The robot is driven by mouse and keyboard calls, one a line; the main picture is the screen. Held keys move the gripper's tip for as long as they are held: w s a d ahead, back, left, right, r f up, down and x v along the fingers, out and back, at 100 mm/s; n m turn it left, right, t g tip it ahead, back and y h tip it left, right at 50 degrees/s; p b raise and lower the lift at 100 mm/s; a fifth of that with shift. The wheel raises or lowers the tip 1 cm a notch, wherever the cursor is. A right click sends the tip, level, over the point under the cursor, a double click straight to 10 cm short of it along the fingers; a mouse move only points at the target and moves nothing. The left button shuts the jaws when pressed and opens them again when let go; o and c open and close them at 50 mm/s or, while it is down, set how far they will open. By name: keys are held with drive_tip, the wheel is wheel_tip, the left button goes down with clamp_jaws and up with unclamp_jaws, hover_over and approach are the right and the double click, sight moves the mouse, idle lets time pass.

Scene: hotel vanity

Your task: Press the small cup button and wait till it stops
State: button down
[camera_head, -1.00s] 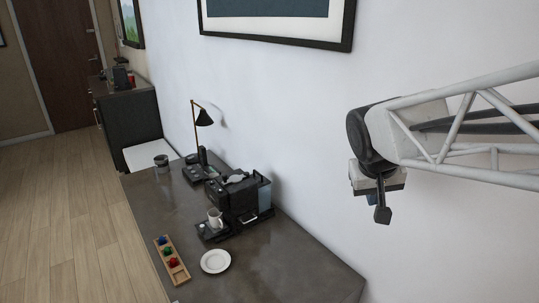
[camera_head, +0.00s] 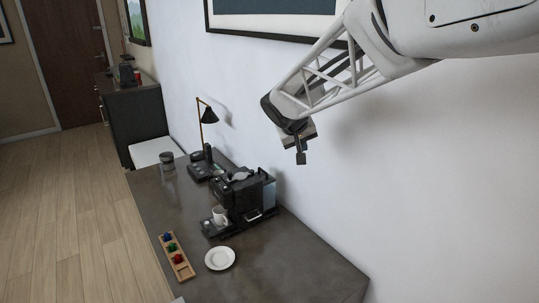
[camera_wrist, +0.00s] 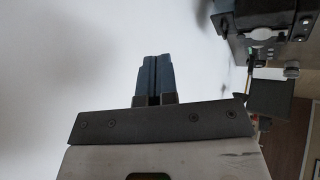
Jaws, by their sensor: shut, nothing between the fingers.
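A black coffee machine (camera_head: 240,193) stands on the dark vanity top against the wall, with a clear bluish tank on its right side. A white cup (camera_head: 219,215) stands on its drip tray. The small cup button is too small to make out. My gripper (camera_head: 301,160) is shut and empty, above and to the right of the machine, apart from it. In the wrist view my gripper (camera_wrist: 153,62) shows its two fingers together, with part of the coffee machine (camera_wrist: 262,30) at the upper right.
A white saucer (camera_head: 220,258) and a wooden tray (camera_head: 184,271) with coloured capsules lie in front of the machine. A black lamp (camera_head: 209,116) and a dark glass (camera_head: 167,161) stand farther back. The right part of the vanity top (camera_head: 300,262) is clear.

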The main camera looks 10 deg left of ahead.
drive_tip(key=w+a+f+n+t, duration=0.1)
drive_tip(key=w+a+f, duration=0.1)
drive_tip(key=w+a, duration=0.45)
drive_tip(key=w+a+f+n+t, duration=0.1)
drive_tip(key=w+a+f, duration=0.2)
drive_tip(key=a, duration=0.6)
drive_tip(key=n+t+y, duration=0.1)
drive_tip(key=n+y, duration=0.1)
hover_over(215, 179)
wheel_tip(215, 179, down, 7)
drive_tip(key=shift+s+d+r, duration=0.1)
drive_tip(key=shift+r, duration=0.1)
drive_tip(key=shift+f, duration=0.1)
drive_tip(key=shift+f, duration=4.3)
drive_tip(key=shift+f, duration=0.75)
drive_tip(key=shift+r, duration=0.75)
